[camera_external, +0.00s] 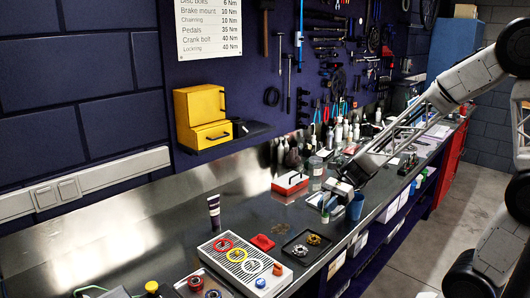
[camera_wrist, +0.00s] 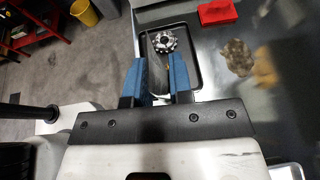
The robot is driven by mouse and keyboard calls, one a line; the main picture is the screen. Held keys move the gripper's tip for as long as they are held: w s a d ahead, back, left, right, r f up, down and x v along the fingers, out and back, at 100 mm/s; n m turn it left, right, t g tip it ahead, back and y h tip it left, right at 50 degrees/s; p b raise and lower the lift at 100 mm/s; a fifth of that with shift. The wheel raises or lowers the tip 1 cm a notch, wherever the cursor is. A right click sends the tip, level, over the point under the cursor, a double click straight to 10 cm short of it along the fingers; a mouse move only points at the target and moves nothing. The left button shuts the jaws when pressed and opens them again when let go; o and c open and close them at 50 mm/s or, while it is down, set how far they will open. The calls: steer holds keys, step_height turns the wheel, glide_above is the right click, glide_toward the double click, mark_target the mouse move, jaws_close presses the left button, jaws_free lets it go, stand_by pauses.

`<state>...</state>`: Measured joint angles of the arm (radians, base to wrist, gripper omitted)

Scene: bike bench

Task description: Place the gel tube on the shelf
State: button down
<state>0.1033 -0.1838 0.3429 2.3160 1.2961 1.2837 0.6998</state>
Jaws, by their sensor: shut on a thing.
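My gripper (camera_external: 340,202) is above the right part of the bench, near its front edge. In the wrist view its two blue fingers (camera_wrist: 157,82) are closed on a slim grey thing (camera_wrist: 158,75), which looks like a tube. I cannot tell for sure whether this is the gel tube; its label is not readable. A dark tube with a pale band (camera_external: 214,212) stands upright on the bench at the left, apart from my gripper. The dark blue wall shelf (camera_external: 262,133) is higher up at the back.
A black tray (camera_external: 290,248) with cogs, a red block (camera_external: 263,242) and a white rack with coloured rings (camera_external: 230,272) lie on the bench. Bottles crowd the back.

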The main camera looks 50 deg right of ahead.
steer(key=w+d+r+m+t+h, duration=0.2)
steer(key=w+d+r+m+t, duration=0.2)
steer(key=w+r, duration=0.9)
steer(key=w+d+r+m+t+h, duration=0.2)
steer(key=w+d+r+m+t, duration=0.2)
steer(key=w+d+r, duration=0.3)
steer(key=w+r, duration=0.5)
steer(key=w, duration=0.3)
steer(key=shift+d+r, duration=0.35)
steer(key=shift+w+t, duration=0.1)
steer(key=shift+t, duration=0.2)
steer(key=shift+w, duration=0.1)
steer(key=w+f, duration=0.1)
steer(key=w, duration=1.4)
steer(key=shift+w+f, duration=0.25)
steer(key=shift+w, duration=0.15)
steer(key=shift+f, duration=1.75)
steer(key=shift+f, duration=0.1)
